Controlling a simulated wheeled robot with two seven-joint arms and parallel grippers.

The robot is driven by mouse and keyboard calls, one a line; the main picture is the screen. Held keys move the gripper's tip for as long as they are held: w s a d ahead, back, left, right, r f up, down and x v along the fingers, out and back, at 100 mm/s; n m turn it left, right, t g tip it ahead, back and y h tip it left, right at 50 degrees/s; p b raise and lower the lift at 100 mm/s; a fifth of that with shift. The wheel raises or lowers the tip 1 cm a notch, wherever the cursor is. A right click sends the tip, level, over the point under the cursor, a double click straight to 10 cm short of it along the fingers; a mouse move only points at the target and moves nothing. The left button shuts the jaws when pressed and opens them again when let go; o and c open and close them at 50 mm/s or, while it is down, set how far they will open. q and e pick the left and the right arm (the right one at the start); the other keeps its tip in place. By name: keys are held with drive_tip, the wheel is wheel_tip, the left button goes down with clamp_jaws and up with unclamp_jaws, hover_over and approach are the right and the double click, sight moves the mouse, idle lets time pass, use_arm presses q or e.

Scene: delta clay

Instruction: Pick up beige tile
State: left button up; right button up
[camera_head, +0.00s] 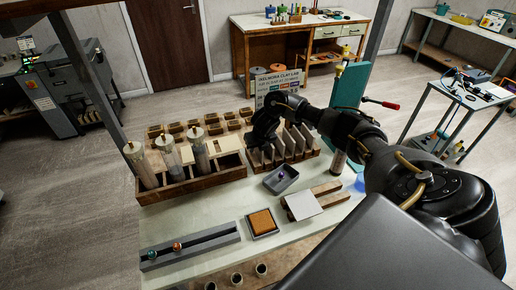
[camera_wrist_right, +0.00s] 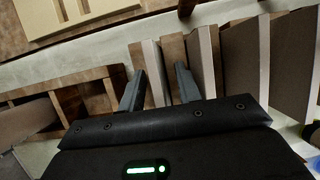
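Several pale beige-grey tiles (camera_head: 299,143) stand on edge in a wooden rack at the back of the table. My right gripper (camera_head: 258,146) is over the left end of this rack, pointing down. In the right wrist view its two fingers (camera_wrist_right: 160,91) are apart, with the edge of one pale tile (camera_wrist_right: 153,72) and a brown wooden divider (camera_wrist_right: 172,60) showing between them. I cannot tell whether the fingers touch the tile. More pale tiles (camera_wrist_right: 245,55) stand to the right there. My left gripper is not in view.
A wooden caddy (camera_head: 190,186) with tall cylinders stands left of the rack. In front are a grey tray (camera_head: 281,187), an orange-brown block (camera_head: 262,222), a white square (camera_head: 304,206) on wooden bars, and a grey rail (camera_head: 190,247). A teal upright panel (camera_head: 346,100) stands close right of the rack.

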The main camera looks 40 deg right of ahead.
drive_tip(key=shift+c, duration=0.4)
clamp_jaws()
drive_tip(key=shift+r, duration=0.15)
